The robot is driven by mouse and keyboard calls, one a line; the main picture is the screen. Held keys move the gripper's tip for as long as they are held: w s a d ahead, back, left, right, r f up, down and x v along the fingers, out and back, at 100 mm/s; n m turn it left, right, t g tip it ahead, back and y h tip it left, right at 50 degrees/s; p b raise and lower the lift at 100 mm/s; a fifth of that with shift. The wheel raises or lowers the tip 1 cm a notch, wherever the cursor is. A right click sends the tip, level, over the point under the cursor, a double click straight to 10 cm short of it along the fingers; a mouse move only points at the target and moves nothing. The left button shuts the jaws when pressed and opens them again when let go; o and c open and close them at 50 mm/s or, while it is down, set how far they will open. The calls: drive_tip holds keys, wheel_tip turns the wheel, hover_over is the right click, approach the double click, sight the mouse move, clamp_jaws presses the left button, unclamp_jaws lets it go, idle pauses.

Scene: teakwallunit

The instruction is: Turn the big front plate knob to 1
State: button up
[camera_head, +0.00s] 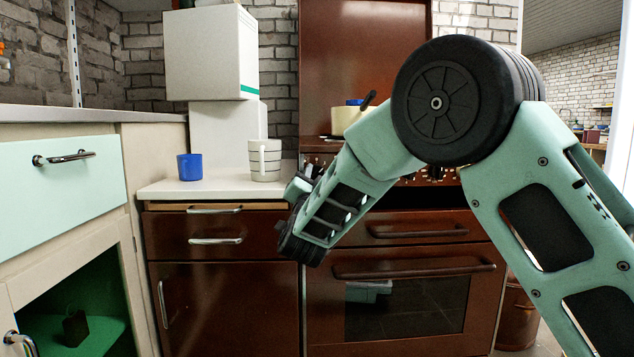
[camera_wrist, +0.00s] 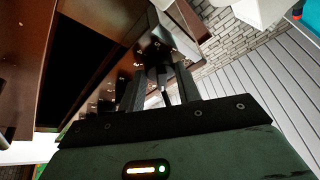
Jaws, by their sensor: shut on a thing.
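The dark red-brown stove (camera_head: 480,250) stands in the middle of the head view. Its front panel carries a row of small knobs (camera_head: 436,173), partly hidden by my arm. In the wrist view, other knobs (camera_wrist: 106,88) line the panel to the left of my fingers. My gripper (camera_wrist: 159,72) is at the panel, with its two fingers closed around a knob whose body is mostly hidden between them. I cannot read its marking or its angle. In the head view, my forearm hides the fingers and the held knob.
A cream pot (camera_head: 345,121) sits on the stove. On the counter to the left stand a blue cup (camera_head: 189,167), a striped mug (camera_head: 265,161) and stacked white boxes (camera_head: 210,52). The oven handle (camera_head: 415,271) sticks out below. A green drawer (camera_head: 70,180) is at far left.

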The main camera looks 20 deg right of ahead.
idle(0.4)
drive_tip(key=o, duration=1)
drive_tip(key=p+v, duration=0.3)
drive_tip(key=v, duration=1.4)
drive_tip(key=shift+s+a+p, duration=0.1)
drive_tip(key=shift+s+p, duration=0.1)
drive_tip(key=shift+p, duration=0.15)
